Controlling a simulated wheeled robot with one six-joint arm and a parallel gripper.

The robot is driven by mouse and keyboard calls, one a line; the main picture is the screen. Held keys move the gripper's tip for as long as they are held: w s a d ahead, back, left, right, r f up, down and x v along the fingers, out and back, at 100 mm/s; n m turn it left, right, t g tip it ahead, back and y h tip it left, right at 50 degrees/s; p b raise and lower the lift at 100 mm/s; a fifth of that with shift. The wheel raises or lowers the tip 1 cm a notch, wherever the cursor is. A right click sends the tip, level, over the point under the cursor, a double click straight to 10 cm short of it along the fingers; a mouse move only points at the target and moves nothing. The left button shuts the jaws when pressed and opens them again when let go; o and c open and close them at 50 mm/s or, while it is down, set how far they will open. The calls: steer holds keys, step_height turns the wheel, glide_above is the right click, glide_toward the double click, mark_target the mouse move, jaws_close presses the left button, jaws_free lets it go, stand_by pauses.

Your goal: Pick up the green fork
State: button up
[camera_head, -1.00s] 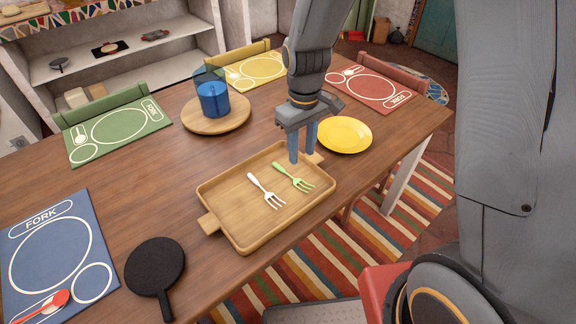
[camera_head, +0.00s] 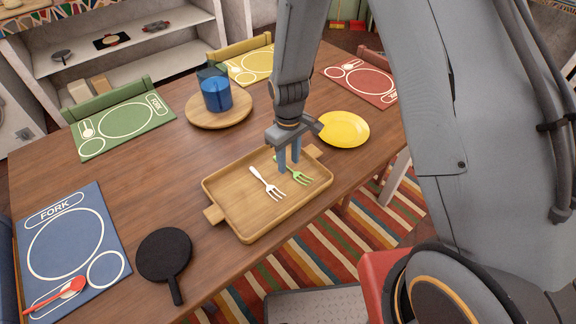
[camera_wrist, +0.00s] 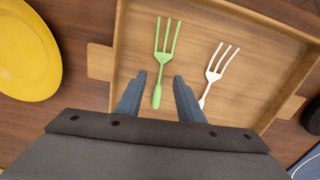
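The green fork (camera_head: 299,178) lies in the wooden tray (camera_head: 246,235), beside a white fork (camera_head: 268,184). In the wrist view the green fork (camera_wrist: 165,60) has its tines pointing away from me and its handle end between my fingertips. My gripper (camera_head: 289,168) is over the tray at the fork's handle, which it partly hides in the head view. In the wrist view my gripper (camera_wrist: 158,82) is open, with a gap on both sides of the handle. The white fork (camera_wrist: 214,73) lies to the right, outside the fingers.
A yellow plate (camera_head: 344,129) stands close behind the tray on the right. A blue cup (camera_head: 216,94) sits on a round wooden board (camera_head: 218,119). A black paddle-shaped board (camera_head: 164,255) lies left of the tray. The tray's raised walls surround the forks.

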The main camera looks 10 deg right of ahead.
steer(key=shift+f, duration=0.55)
jaws_close()
steer(key=shift+r, duration=0.1)
